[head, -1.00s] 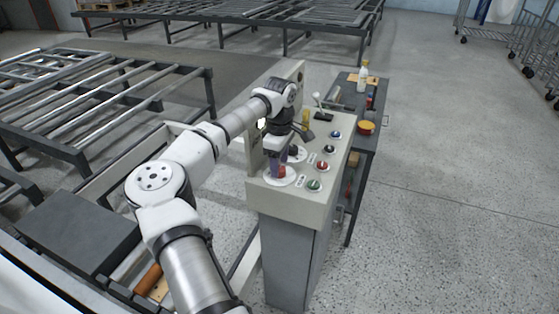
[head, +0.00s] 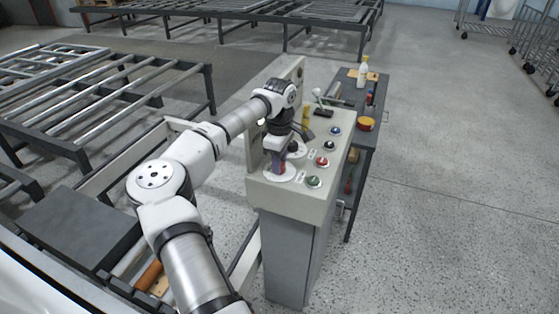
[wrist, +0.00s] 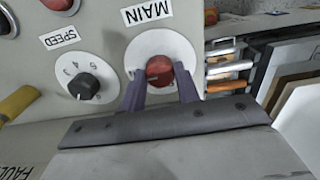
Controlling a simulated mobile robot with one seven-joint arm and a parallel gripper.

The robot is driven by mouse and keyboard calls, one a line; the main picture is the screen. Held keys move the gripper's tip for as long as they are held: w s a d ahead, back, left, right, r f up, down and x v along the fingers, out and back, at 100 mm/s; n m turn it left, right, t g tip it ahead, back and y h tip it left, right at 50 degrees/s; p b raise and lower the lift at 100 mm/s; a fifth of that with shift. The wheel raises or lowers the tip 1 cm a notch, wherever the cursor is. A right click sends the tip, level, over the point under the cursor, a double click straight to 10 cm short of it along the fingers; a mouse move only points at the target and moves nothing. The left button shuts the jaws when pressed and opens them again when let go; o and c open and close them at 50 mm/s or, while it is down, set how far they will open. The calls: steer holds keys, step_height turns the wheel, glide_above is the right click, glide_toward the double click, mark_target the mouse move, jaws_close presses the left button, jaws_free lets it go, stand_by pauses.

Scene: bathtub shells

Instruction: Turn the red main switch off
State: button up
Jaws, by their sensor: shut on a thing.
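The red main switch (wrist: 159,70) is a round red knob on a white disc, beside a label reading MAIN in the wrist view. In the head view its white disc (head: 291,178) lies at the near left of the control panel (head: 300,202). My gripper (wrist: 161,82) is shut on the red knob, one dark purple finger on each side. In the head view my gripper (head: 279,168) points down onto the switch and hides most of the knob. I cannot read the switch position.
A black speed dial (wrist: 84,87) sits beside the main switch. Green (head: 314,181), red (head: 322,161), black (head: 329,145) and blue (head: 335,130) buttons line the panel's right side. A yellow handle (wrist: 17,103) is close by. A bench with a bottle (head: 363,75) stands behind.

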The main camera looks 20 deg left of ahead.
steer(key=shift+n, duration=0.3)
steer(key=n+b, duration=0.2)
steer(key=n, duration=0.2)
steer(key=n+b, duration=0.1)
steer(key=n, duration=0.3)
steer(key=shift+n+b, duration=0.3)
steer(key=n+b, duration=0.1)
steer(key=n, duration=0.3)
steer(key=n+b, duration=0.1)
steer(key=n, duration=0.3)
steer(key=shift+n, duration=0.4)
steer(key=o, duration=1)
